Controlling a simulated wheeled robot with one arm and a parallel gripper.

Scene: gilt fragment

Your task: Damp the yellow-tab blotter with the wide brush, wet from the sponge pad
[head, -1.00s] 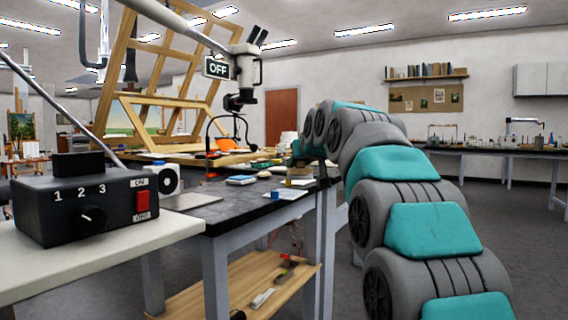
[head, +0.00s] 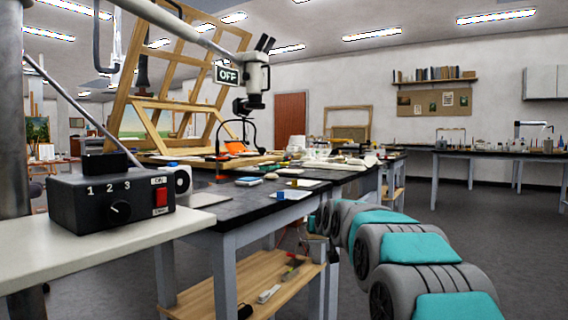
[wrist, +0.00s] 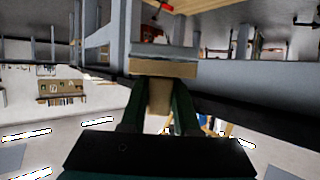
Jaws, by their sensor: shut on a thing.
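In the wrist view my gripper (wrist: 159,88) has its dark green fingers closed on the tan handle of a wide, flat-ended tool, which looks like the wide brush (wrist: 163,69). A broad tan band and a grey-blue edge show beyond the fingertips. In the head view my gripper is hidden behind the arm, low beside the dark bench. White sheets lie near that bench's edge; one (head: 288,194) has a blue tab. Another sheet (head: 305,183) lies behind it, but I cannot make out a yellow tab. I cannot pick out the sponge pad for certain.
The dark bench (head: 240,211) has a wooden shelf (head: 250,290) below. A black control box (head: 110,200) stands on the pale table at left. A microscope (head: 256,75) with an OFF sign and a wooden easel frame (head: 150,105) rise over the bench. Floor is clear at right.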

